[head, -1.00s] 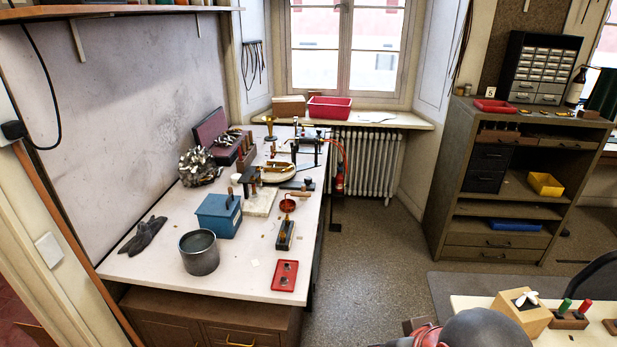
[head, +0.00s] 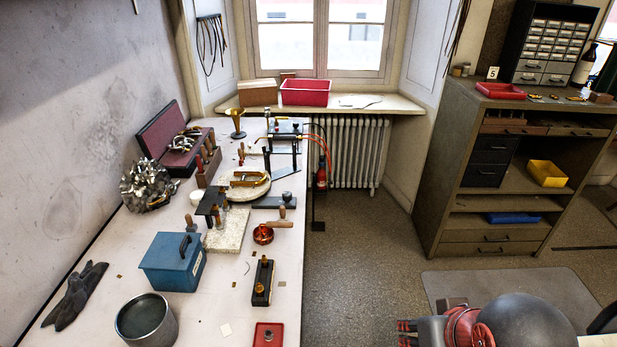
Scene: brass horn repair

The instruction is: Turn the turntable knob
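A round pale turntable (head: 233,192) lies on the white workbench, below the window in the head view. A curved brass piece (head: 250,178) rests on it. I cannot make out a separate knob on the turntable at this size.
The white workbench (head: 222,290) also holds a blue box (head: 172,264), metal pot (head: 147,320), dark gloves (head: 75,296), a copper-coloured round item (head: 263,234) and a torch stand (head: 284,135). Open floor (head: 350,250) lies right of the bench, before the shelf unit (head: 440,180).

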